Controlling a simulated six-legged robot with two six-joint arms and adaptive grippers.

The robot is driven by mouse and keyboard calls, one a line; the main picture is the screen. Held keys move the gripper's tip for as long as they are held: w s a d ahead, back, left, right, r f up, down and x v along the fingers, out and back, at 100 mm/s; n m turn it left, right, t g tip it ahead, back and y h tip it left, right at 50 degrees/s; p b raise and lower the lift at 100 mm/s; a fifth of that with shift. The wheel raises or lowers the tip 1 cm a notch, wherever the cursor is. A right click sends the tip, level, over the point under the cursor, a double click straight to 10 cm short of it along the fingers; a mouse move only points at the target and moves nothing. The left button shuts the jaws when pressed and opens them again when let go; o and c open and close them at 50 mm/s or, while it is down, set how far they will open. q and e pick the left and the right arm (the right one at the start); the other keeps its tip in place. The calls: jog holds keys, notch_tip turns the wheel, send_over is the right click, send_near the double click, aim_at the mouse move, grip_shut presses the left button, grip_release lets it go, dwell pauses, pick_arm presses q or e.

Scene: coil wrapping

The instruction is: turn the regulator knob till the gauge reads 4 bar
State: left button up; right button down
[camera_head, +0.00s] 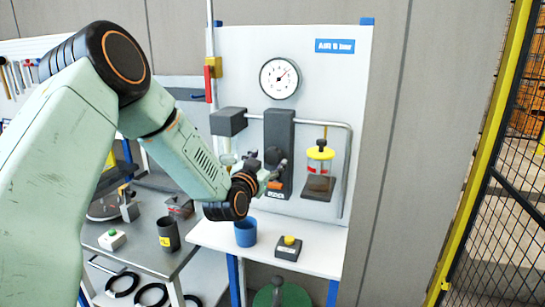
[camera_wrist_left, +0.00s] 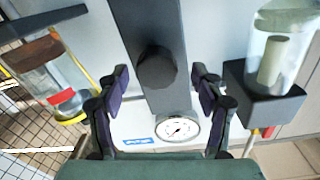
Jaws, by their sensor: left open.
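The round white gauge (camera_head: 279,78) is on the upright panel; its needle points up and to the right in the head view, and its numbers are too small to read. The gauge also shows at the bottom of the left wrist view (camera_wrist_left: 178,129). The dark round regulator knob (camera_wrist_left: 156,69) sits on a dark grey upright block (camera_wrist_left: 165,105). In the head view my gripper partly covers the lower part of this block (camera_head: 279,125). My left gripper (camera_wrist_left: 160,78) is open, with one finger on either side of the knob in the picture; contact does not show.
A yellow-topped clear bowl (camera_head: 319,153) and a dark box (camera_head: 229,121) flank the block. A blue cup (camera_head: 245,232) and a yellow-button box (camera_head: 288,247) stand on the white shelf (camera_head: 322,240) below. A dark cup (camera_head: 168,234) is on the left table.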

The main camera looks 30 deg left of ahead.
pick_arm(q)
jog(key=w, duration=0.2)
jog(key=shift+w+d, duration=0.1)
jog(key=shift+w, duration=0.2)
jog(key=shift+a, duration=0.3)
jog(key=shift+w+d, duration=0.2)
jog(key=c, duration=0.4)
jog(key=shift+s+a, duration=0.15)
jog(key=c, duration=0.7)
